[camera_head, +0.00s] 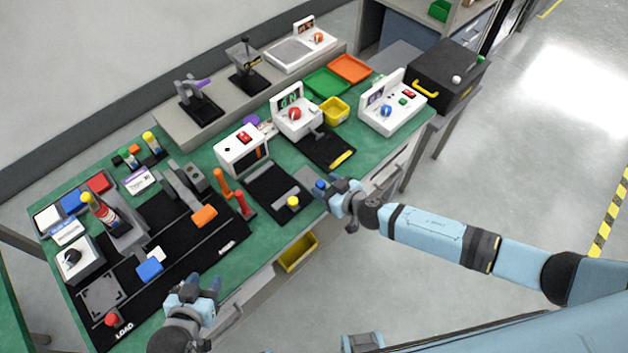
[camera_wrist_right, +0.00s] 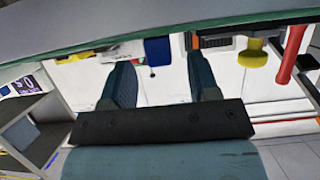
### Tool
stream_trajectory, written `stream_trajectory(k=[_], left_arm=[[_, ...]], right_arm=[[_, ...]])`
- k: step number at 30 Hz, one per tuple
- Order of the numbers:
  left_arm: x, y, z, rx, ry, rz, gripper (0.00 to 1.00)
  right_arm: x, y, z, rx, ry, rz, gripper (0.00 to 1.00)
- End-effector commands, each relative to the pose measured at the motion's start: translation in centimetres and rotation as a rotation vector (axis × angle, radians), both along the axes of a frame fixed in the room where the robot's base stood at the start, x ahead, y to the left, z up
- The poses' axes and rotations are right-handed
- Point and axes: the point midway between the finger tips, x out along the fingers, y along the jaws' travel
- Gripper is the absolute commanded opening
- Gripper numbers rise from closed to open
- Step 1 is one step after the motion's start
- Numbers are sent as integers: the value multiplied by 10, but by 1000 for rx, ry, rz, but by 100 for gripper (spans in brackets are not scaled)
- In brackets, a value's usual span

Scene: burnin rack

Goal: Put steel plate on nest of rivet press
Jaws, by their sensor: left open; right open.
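No steel plate can be named for sure; a flat grey plate (camera_head: 303,178) lies at the right edge of a black base near the bench front. Which machine is the rivet press, and its nest, I cannot tell; two lever presses, one with a purple handle (camera_head: 198,100) and one black (camera_head: 246,70), stand on the rear shelf. My right gripper (camera_head: 338,186) is open at the front edge, beside a blue knob (camera_head: 320,184). In the right wrist view its fingers (camera_wrist_right: 164,85) are apart with nothing held. My left gripper (camera_head: 202,284) is open and empty by the front left edge.
The green bench (camera_head: 210,262) is crowded with fixtures. A yellow knob (camera_head: 293,202) and a red handle (camera_head: 245,205) stand near my right gripper; both also show in the right wrist view. A yellow bin (camera_head: 298,252) hangs below the front edge. Open floor lies to the right.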

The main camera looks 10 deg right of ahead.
Motion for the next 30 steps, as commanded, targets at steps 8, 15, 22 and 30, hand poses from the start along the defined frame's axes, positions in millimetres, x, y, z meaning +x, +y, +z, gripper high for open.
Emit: stream_trajectory(k=[8,15,22,30], left_arm=[[0,0,1,0,-1,0,43],[0,-1,1,-1,-1,-2,43],[-1,-1,1,-2,1,-1,43],[-1,-1,5,-1,0,-2,43]], right_arm=[[5,4,-4,0,1,1,55],[5,4,-3,0,1,1,12],[5,4,-3,0,1,1,0],[6,4,9,0,-2,2,0]])
